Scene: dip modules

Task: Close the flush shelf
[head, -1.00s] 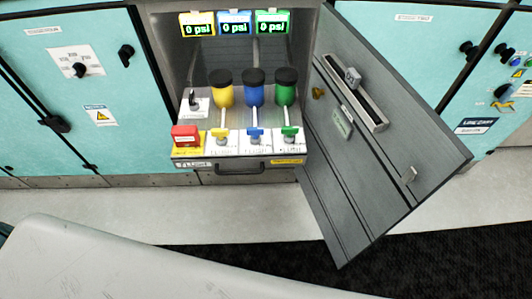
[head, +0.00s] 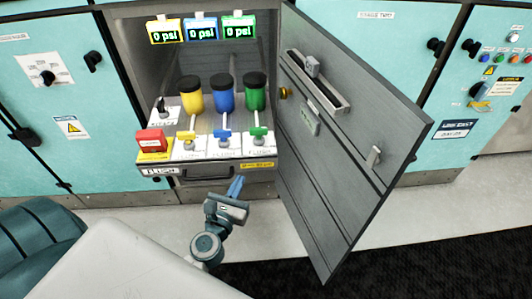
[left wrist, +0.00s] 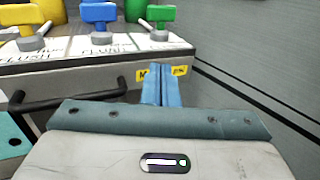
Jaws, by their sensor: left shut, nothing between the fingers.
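The flush shelf (head: 210,165) is pulled out of its cabinet, with a dark handle (head: 207,174) on its front face. Yellow, blue and green bottles and matching valves stand on it, with a red block at its left. My left gripper (head: 236,187) is shut and empty, just in front of the shelf's front, right of the handle. In the left wrist view its blue fingers (left wrist: 163,86) are together and overlap the yellow label (left wrist: 178,71) on the front face; I cannot tell if they touch. The handle (left wrist: 70,100) shows at their left. My right gripper is not in view.
The grey cabinet door (head: 345,140) hangs open at the right, close to my left gripper. Teal cabinets (head: 45,110) stand on both sides. Three pressure displays (head: 201,28) are above the shelf. Clear pale floor (head: 270,215) lies in front.

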